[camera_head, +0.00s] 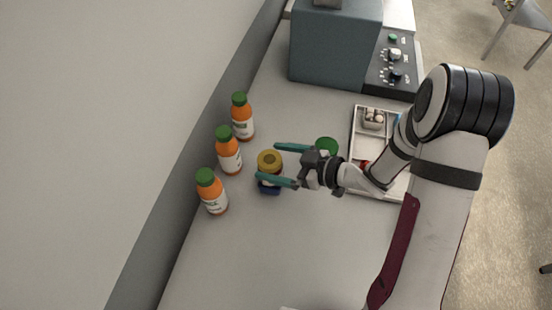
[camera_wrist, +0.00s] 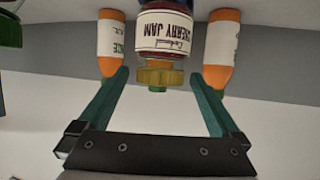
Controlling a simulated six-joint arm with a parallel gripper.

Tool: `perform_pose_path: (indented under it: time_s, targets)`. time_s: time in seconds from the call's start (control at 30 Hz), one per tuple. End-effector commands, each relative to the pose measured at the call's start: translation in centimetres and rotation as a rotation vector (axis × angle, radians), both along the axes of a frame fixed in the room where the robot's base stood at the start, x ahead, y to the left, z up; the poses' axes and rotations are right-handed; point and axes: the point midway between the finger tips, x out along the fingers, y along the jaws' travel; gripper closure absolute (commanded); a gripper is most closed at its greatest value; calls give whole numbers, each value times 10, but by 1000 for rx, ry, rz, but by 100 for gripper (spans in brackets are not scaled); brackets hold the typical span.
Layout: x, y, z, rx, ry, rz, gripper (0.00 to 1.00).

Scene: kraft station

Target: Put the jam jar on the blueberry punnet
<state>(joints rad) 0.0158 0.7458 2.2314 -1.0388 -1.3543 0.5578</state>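The jam jar (camera_head: 269,160) has a yellow lid. In the wrist view the jar (camera_wrist: 167,32) appears upside down, with a white cherry jam label. A dark blue thing (camera_head: 270,188), which looks like the blueberry punnet, is directly beneath the jar in the head view; most of it is hidden. The jar appears upright on it, though the contact is not clear. My gripper (camera_head: 266,161) is open, with its teal fingers on either side of the jar. In the wrist view the lid lies between the fingertips (camera_wrist: 159,74), with a gap on both sides.
Orange juice bottles with green caps (camera_head: 228,155) stand in a row along the wall, left of the jar. A green-topped item (camera_head: 326,146) is beside my gripper. A white tray (camera_head: 357,128) lies to the right, and a grey-blue appliance (camera_head: 335,45) is behind. The front counter is clear.

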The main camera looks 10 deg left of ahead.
Motion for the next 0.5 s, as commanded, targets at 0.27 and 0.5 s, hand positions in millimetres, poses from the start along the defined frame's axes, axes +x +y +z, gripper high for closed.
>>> perform_pose_path:
  time_s: [0.27,0.5]
  targets:
    - [0,-2,5,0,-1,-2,0]
    - [-11,-54,27,0,-3,-7,0]
